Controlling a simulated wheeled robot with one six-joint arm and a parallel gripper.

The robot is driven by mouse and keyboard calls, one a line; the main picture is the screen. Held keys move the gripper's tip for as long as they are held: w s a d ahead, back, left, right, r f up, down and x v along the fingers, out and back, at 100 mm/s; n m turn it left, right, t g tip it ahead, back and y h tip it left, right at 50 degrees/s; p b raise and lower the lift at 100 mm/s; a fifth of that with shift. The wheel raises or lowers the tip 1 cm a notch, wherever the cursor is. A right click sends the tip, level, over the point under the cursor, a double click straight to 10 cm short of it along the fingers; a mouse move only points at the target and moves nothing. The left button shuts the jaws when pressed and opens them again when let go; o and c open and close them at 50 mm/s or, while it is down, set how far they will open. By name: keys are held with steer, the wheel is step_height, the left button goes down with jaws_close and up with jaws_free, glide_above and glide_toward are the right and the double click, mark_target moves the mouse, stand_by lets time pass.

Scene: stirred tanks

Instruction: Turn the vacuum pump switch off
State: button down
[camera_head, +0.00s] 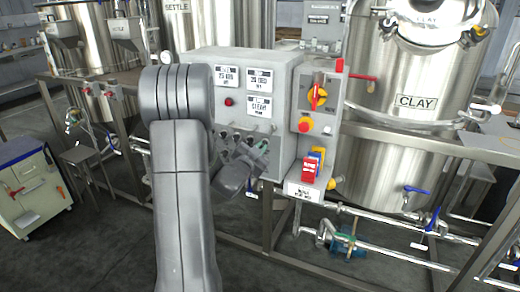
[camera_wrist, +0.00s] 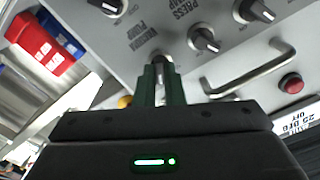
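The grey vacuum pump switch (camera_wrist: 157,65) is a knob on the control panel, seen upside down in the wrist view beside its "VACUUM PUMP" lettering. My gripper (camera_wrist: 161,72) has its two dark green fingers at this knob, one on each side, with a narrow gap between them. The fingertips and gripper body hide much of the knob, and whether the fingers press on it cannot be told. In the head view my gripper (camera_head: 262,146) is at the panel's lower edge, and the switch cannot be made out there.
Other knobs (camera_wrist: 205,41) sit close by, with a metal handle (camera_wrist: 262,72) and a red button (camera_wrist: 291,84). The grey control box (camera_head: 285,90) has a side box with a red emergency button (camera_head: 305,126). A clay tank (camera_head: 400,80) stands right.

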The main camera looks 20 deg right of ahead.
steer(key=shift+n, duration=0.3)
steer(key=n, duration=0.5)
steer(key=n+p, duration=0.1)
steer(key=n, duration=0.5)
steer(key=shift+n, duration=0.3)
stand_by(0.4)
steer(key=c, duration=1.5)
jaws_free()
